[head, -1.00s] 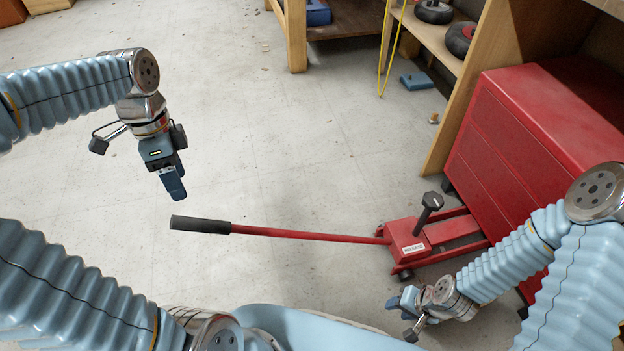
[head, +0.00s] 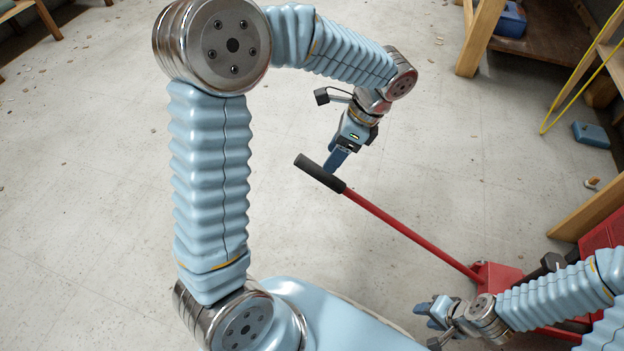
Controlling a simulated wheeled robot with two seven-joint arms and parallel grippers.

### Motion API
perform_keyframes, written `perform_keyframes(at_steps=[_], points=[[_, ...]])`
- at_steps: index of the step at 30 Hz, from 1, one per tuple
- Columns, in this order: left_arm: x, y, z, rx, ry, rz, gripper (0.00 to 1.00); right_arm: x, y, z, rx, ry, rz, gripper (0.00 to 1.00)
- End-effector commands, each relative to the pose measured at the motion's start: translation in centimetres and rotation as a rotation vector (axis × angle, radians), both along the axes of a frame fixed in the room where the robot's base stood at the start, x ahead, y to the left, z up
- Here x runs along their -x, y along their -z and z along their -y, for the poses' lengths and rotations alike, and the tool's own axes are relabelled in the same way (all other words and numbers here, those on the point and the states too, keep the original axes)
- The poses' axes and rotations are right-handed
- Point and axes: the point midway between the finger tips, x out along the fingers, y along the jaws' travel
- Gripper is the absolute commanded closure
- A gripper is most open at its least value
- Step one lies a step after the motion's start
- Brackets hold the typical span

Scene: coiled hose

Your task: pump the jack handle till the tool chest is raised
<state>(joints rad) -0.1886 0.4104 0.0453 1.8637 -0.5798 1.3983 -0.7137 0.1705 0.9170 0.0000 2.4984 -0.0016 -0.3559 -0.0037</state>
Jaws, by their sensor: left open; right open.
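The red jack (head: 497,277) stands on the floor at the lower right, partly hidden by my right arm. Its long red handle (head: 410,233) runs up and left to a black grip (head: 320,173). My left gripper (head: 337,160) is open, with its blue fingers pointing down at the black grip. The fingers overlap the grip in the picture; I cannot tell whether they touch it. My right gripper (head: 428,308) is open and empty, low beside the jack. Only a corner of the red tool chest (head: 603,236) shows at the right edge.
A wooden bench leg (head: 481,38) and a shelf unit (head: 590,212) stand at the right. A blue block (head: 591,135) lies on the floor near a hanging yellow cord (head: 575,88).

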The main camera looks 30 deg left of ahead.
Motion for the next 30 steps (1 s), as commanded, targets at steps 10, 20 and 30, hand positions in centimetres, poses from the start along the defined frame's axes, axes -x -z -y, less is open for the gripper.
perform_keyframes(at_steps=[10,20,30], points=[[2.1,7.0,-2.4,0.0,-0.001,-0.003,0.41,0.1,1.8,-0.2,-0.005,-0.003,-0.004,0.57],[2.6,8.7,-3.0,0.001,0.0,0.0,0.41,0.1,2.1,-0.2,-0.006,-0.004,-0.004,0.57],[2.6,8.6,-3.0,0.001,0.0,0.0,0.67,0.1,2.1,-0.3,-0.006,-0.004,-0.004,0.57]])
